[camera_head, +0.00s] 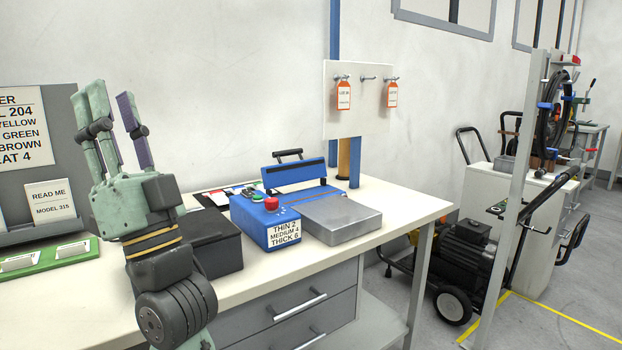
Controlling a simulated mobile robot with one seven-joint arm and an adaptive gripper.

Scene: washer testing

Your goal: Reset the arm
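My gripper (108,110) is raised at the left of the view, in front of the workbench (400,207). Its fingers point up and stand apart, with nothing seen between them. My wrist below it hides part of the bench and part of a black box (218,245). The gripper is not touching any object that I can see.
On the bench stand a blue tester (262,215) with a red button, a metal block (340,218), a green tray (50,262) and a sign board (25,130). Red tags (344,95) hang on a white panel behind. A wheeled machine (465,260) stands right; floor shows beyond it.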

